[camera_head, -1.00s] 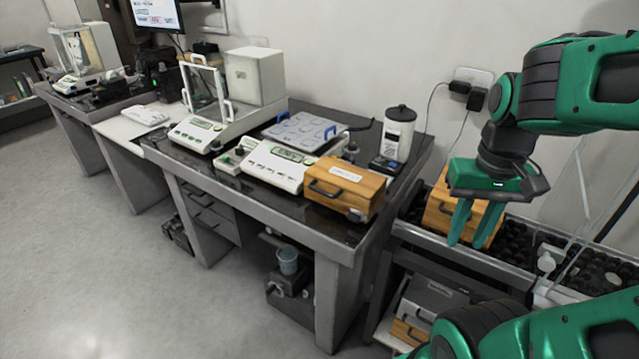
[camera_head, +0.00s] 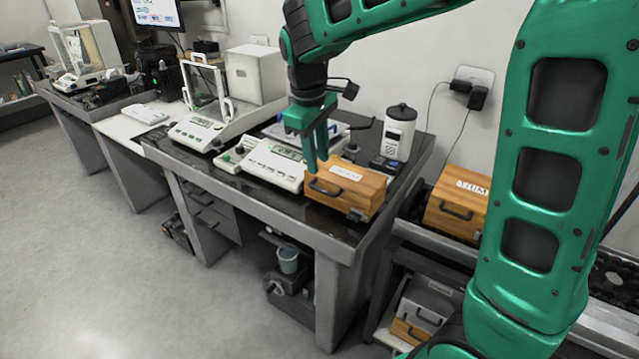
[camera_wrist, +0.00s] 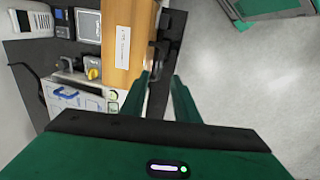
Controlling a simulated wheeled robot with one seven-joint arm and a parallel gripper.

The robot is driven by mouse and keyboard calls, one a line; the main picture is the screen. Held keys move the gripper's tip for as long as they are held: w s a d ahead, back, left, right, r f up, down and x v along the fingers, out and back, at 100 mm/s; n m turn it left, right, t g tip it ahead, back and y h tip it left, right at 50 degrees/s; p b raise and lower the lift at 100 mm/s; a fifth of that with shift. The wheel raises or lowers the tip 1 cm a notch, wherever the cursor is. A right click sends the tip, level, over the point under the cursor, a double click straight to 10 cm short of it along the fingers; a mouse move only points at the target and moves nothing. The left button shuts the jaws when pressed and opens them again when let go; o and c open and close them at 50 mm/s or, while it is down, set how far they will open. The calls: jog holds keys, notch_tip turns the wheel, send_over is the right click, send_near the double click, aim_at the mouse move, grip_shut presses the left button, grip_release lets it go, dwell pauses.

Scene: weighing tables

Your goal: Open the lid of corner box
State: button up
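A wooden box (camera_head: 365,192) with a white label and a dark front handle (camera_head: 325,190) stands at the near right corner of the dark-topped table (camera_head: 290,222). Its lid looks shut. In the wrist view the box (camera_wrist: 116,70) runs down from the top, left of the fingers, with its handle (camera_wrist: 154,55) on the right edge. My gripper (camera_head: 317,165) points down at the left front part of the box; in the wrist view my gripper (camera_wrist: 164,80) has a gap between its fingers and holds nothing. Whether a fingertip touches the box is unclear.
A white balance (camera_head: 272,165) stands close left of the box, and a white canister (camera_head: 398,132) stands behind it. Another wooden box (camera_head: 455,210) sits on the lower bench at right. The floor (camera_head: 120,270) in front is clear.

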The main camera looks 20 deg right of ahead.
aim_at(322, 191)
jog(key=f, duration=0.3)
jog(key=d+f, duration=0.1)
jog(key=f, duration=0.1)
jog(key=w+f, duration=0.1)
jog(key=f, duration=0.2)
jog(key=shift+d+f, duration=0.2)
jog(key=shift+f, duration=0.15)
grip_shut()
